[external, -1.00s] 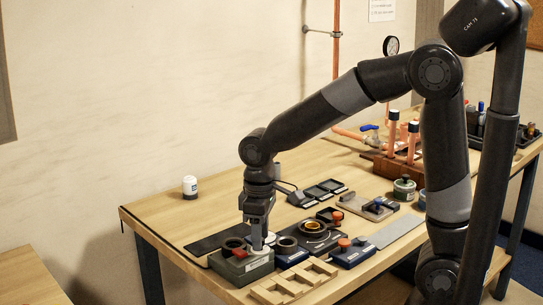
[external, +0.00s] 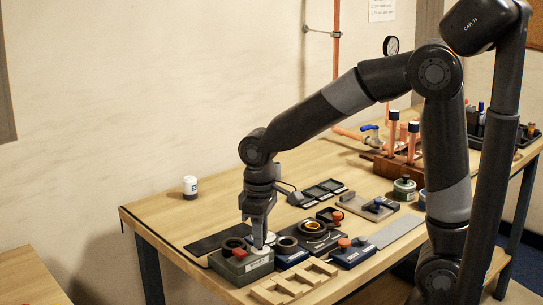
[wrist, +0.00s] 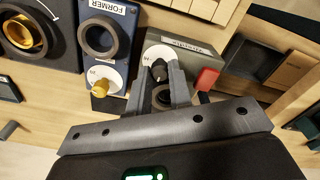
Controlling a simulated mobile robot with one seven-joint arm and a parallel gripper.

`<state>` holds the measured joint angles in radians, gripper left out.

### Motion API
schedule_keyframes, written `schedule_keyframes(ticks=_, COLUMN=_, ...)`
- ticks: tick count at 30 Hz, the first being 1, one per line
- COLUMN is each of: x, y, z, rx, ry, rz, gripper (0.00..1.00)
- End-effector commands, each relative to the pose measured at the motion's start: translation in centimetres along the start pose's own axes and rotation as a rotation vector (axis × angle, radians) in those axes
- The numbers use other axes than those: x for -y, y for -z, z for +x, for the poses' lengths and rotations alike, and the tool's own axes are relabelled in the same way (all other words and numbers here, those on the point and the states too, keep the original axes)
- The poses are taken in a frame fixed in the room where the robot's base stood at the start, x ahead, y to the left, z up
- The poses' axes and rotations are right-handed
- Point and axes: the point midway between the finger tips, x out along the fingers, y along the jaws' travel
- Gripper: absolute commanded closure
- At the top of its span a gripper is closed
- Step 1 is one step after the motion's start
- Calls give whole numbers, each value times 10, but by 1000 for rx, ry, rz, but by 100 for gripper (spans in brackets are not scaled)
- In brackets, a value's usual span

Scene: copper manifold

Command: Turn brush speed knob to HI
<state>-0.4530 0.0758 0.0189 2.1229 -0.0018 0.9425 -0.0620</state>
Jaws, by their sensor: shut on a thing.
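A grey-green box (external: 238,268) stands near the front edge of the workbench. In the wrist view this box (wrist: 205,52) has a white round dial (wrist: 152,57) with a small dark knob (wrist: 159,70) on it. I take this to be the brush speed knob; the box label is too blurred to read. My gripper (external: 259,246) points straight down over the box and is shut on the knob. Its two fingers (wrist: 161,75) stand on either side of the knob in the wrist view. The fingers cover part of the dial, and I cannot read the pointer's setting.
The box also carries a red switch (wrist: 207,79) and a dark ring (wrist: 163,96). A blue box marked FORMER (wrist: 122,14) with a yellow knob (wrist: 99,88) stands close beside it. A wooden slotted rack (external: 293,283) lies in front. A dark mat (external: 213,239) lies behind.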

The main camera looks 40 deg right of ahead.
Motion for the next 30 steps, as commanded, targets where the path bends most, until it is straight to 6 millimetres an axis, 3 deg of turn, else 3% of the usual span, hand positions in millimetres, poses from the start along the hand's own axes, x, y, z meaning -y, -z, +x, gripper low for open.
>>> schedule_keyframes(ticks=30, x=0, y=0, z=-1, rx=0, ry=0, rz=888, gripper=100)
